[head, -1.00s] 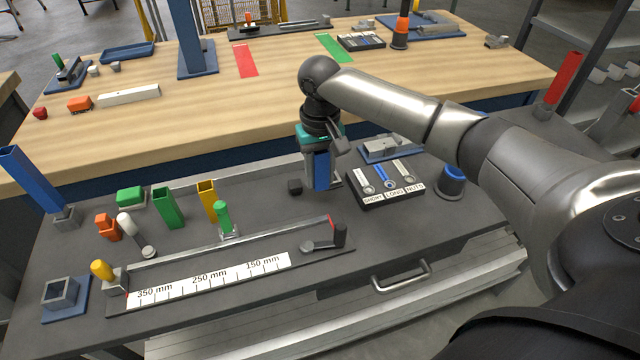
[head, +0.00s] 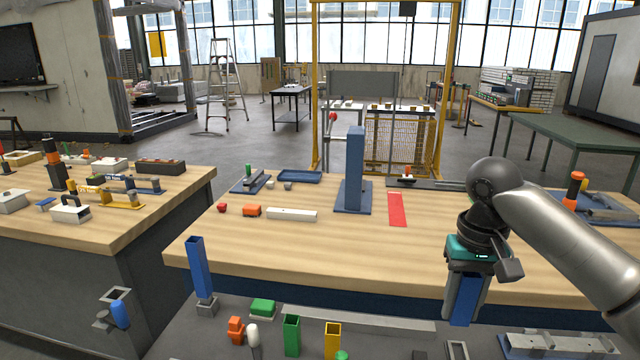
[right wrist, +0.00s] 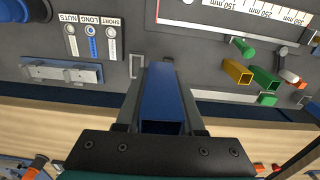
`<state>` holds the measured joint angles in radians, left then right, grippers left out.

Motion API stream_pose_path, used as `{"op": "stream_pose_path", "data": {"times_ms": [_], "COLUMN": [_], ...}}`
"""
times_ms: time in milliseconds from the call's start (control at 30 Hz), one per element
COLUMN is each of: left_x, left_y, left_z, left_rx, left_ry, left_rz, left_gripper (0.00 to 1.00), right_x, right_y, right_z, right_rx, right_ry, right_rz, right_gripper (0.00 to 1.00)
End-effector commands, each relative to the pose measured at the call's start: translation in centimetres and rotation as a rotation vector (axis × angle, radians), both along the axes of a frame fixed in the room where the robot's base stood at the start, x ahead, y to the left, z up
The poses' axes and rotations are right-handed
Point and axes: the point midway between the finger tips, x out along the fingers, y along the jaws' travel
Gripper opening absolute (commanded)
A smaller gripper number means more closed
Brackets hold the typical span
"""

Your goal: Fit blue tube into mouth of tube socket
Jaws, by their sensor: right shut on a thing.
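A blue square tube (head: 463,300) is held in my right gripper (head: 464,290), which is shut around it. The tube points down over the dark bench. In the right wrist view the blue tube (right wrist: 162,92) lies between the fingers, its open square end towards the camera. I cannot tell which is the tube socket.
Green (head: 292,335) and yellow (head: 332,340) tubes stand on the dark bench. A wooden table (head: 290,238) behind holds a tall blue post (head: 355,170) and a red strip (head: 397,209). A labelled tray (right wrist: 90,45) shows in the right wrist view.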

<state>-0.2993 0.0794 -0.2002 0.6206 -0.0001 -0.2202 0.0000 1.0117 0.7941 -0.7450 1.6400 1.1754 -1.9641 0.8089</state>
Motion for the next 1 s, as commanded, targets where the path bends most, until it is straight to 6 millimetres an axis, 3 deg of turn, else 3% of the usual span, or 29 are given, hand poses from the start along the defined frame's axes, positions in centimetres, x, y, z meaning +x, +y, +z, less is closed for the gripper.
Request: {"op": "stream_pose_path", "data": {"times_ms": [200,433,633,1000], "left_x": [0.0,-0.1,-0.1,-0.1], "left_y": [0.0,0.0,0.0,0.0], "left_z": [-1.0,-1.7,-1.9,-1.9], "left_rx": [0.0,0.0,0.0,0.0], "left_ry": [0.001,0.001,0.001,0.002], "left_rz": [0.0,0.0,0.0,0.0], "left_gripper": [0.5,0.5,0.5,0.5], "right_x": [-3.4,-8.0,-10.4,-10.8], "right_y": [4.8,8.6,9.9,10.0], "right_z": [-0.9,-2.0,-2.5,-2.6], "right_rx": [-0.004,-0.001,0.001,0.002], "right_ry": [-0.019,-0.005,0.009,0.013], "right_rz": [0.09,0.171,0.204,0.208], "right_gripper": [0.0,0.0,0.0,0.0]}}
